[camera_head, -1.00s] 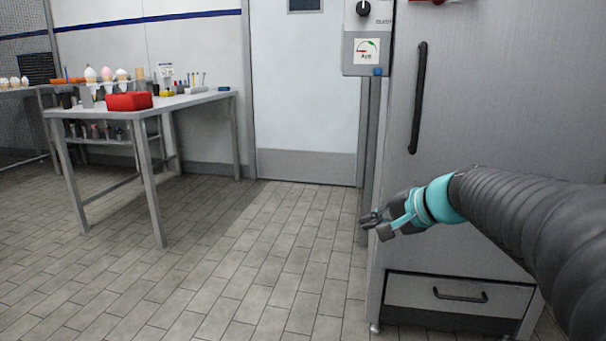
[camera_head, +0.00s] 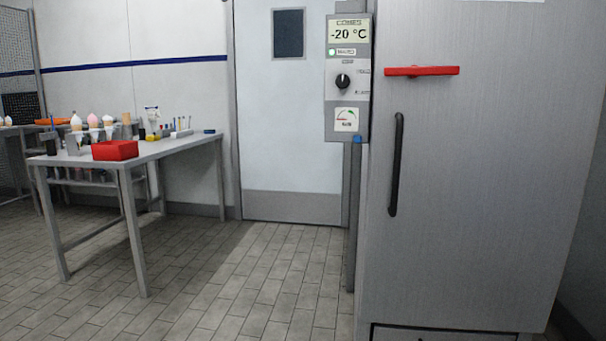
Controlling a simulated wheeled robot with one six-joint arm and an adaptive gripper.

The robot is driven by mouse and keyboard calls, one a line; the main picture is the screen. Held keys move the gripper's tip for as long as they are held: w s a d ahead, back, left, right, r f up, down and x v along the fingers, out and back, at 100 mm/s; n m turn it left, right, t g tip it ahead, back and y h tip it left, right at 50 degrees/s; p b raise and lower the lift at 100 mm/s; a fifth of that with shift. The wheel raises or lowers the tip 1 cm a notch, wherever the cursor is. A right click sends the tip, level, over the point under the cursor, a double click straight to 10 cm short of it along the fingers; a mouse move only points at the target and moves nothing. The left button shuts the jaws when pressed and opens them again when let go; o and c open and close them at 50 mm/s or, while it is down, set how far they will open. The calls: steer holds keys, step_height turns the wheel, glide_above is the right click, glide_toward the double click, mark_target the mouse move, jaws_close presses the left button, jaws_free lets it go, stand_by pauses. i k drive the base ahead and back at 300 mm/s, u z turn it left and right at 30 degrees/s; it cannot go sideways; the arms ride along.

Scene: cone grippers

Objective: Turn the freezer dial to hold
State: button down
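The freezer dial (camera_head: 343,81) is a round black knob on a grey control panel (camera_head: 349,99) mounted on a post left of the freezer. A pale mark shows on the knob, pointing roughly up. Small labels surround the knob, too small to read surely. Above it a display (camera_head: 348,34) reads -20 °C, with a green light (camera_head: 332,52) beneath it. Below the dial is a gauge (camera_head: 346,119) with a green and red arc. The freezer (camera_head: 480,190) is a tall grey cabinet with a black vertical handle (camera_head: 396,164). My gripper is out of view.
A red bar (camera_head: 421,71) sits on the freezer door. A grey metal table (camera_head: 180,146) at left holds a red box (camera_head: 115,150), ice cream cones and small items. The tiled floor (camera_head: 250,280) between table and freezer is clear. A white door (camera_head: 290,130) stands behind.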

mark_target(343, 81)
steer(key=z, duration=0.8)
steer(key=i, duration=0.45)
steer(key=u, duration=0.45)
